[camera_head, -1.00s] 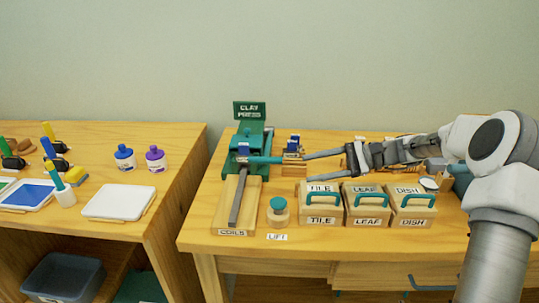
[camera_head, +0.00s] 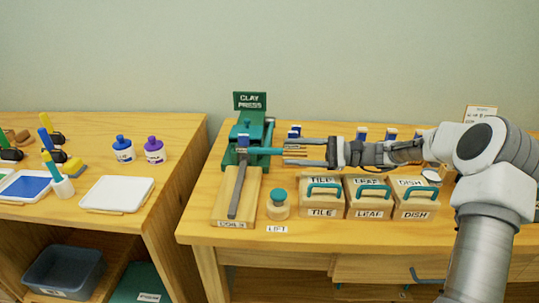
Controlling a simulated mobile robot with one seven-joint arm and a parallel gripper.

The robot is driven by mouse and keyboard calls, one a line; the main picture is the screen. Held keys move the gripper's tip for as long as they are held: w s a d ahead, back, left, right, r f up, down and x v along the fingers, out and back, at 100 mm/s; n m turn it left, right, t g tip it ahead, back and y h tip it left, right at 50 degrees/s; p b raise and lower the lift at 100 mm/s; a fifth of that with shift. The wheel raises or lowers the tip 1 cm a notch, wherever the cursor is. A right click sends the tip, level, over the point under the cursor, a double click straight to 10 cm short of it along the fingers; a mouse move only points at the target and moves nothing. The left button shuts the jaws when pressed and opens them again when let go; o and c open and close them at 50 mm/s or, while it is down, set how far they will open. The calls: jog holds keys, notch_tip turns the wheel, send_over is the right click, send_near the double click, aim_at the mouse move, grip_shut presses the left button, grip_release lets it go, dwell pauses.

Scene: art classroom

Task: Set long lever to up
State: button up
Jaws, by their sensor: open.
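The green clay press (camera_head: 250,128) stands at the back left of the right-hand table, with a CLAY PRESS sign above it. A teal bar (camera_head: 264,151), which looks like the long lever, sticks out level from the press to the right. My gripper (camera_head: 287,151) reaches in from the right and is open. Its two fingers lie one above and one below the line of the bar, close to the bar's right end. Whether they touch it I cannot tell. A dark grey strip (camera_head: 238,190) runs forward from the press over a wooden board labelled COILS (camera_head: 220,206).
A teal-topped jar (camera_head: 278,205) stands in front of the bar, behind a LIFT label (camera_head: 277,229). Wooden boxes marked TILE (camera_head: 322,212), LEAF (camera_head: 369,213) and DISH (camera_head: 413,214) stand below my arm. A separate table (camera_head: 100,235) with paints is at the left.

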aim_at(269, 152)
jog(key=a+b, duration=0.1)
jog(key=a, duration=0.6)
jog(key=shift+w, duration=0.1)
jog(key=shift+d, duration=0.1)
grip_shut()
jog(key=shift+f, duration=0.1)
dwell(1.0)
